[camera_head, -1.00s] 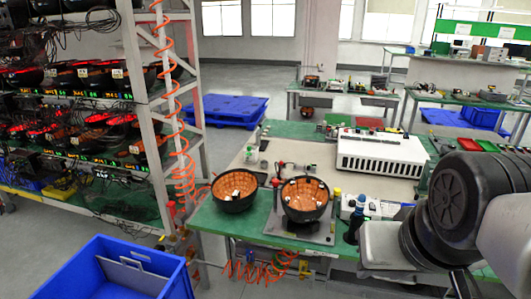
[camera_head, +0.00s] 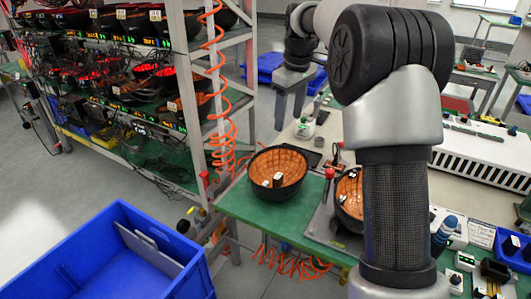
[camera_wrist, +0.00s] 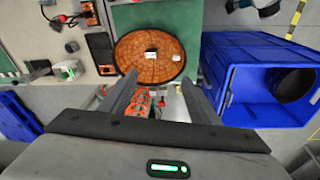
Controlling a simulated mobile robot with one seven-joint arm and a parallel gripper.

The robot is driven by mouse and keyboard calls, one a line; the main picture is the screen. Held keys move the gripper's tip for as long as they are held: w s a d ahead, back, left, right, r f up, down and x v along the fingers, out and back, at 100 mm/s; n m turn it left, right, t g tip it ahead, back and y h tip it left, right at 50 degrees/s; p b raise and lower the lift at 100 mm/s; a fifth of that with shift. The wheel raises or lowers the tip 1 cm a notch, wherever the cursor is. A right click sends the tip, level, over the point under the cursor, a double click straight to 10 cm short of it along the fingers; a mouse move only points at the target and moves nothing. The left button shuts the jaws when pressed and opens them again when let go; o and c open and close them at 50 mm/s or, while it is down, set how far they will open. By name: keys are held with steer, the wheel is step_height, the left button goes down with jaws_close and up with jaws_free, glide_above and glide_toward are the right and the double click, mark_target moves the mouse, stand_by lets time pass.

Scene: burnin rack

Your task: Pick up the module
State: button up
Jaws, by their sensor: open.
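The likely module is a round black bowl with an orange tiled inside (camera_head: 278,172), standing on the green tabletop near its left corner. It shows in the wrist view (camera_wrist: 150,42) just ahead of my fingers, with small pale and dark pieces inside. A second such bowl (camera_head: 350,195) sits in a fixture to its right, partly hidden by my arm. My gripper (camera_head: 290,110) is above and behind the first bowl in the head view, apart from it. In the wrist view my gripper (camera_wrist: 158,98) is open, with nothing held between its fingers.
A rack (camera_head: 190,60) with several similar bowls stands at left. A blue bin (camera_head: 110,250) with a grey divider is on the floor in front; the wrist view shows a dark round shape in it. An orange coiled hose (camera_head: 222,110) hangs beside the rack. A white slotted box (camera_head: 485,155) stands at right.

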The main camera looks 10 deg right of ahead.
steer(key=w+d+f+n+g+b, duration=0.1)
steer(key=w+f, duration=0.3)
steer(key=f, duration=0.2)
steer(key=w+f+n+b, duration=0.1)
steer(key=w+f, duration=0.2)
steer(key=f, duration=0.3)
glide_above(278, 176)
steer(key=shift+y, duration=0.3)
steer(key=f, duration=0.8)
steer(key=d+f, duration=0.1)
steer(key=f, duration=0.3)
steer(key=shift+s+f+b, duration=0.15)
steer(key=shift+s+b, duration=0.15)
steer(key=shift+w+a+f, duration=0.15)
steer(key=shift+f, duration=0.85)
steer(key=shift+w+a+f, duration=0.15)
steer(key=shift+a+f, duration=0.05)
steer(key=shift+f, duration=0.8)
steer(key=shift+w+a+f, duration=0.15)
steer(key=shift+f, duration=0.85)
steer(key=c, duration=1.2)
steer(key=shift+o, duration=0.2)
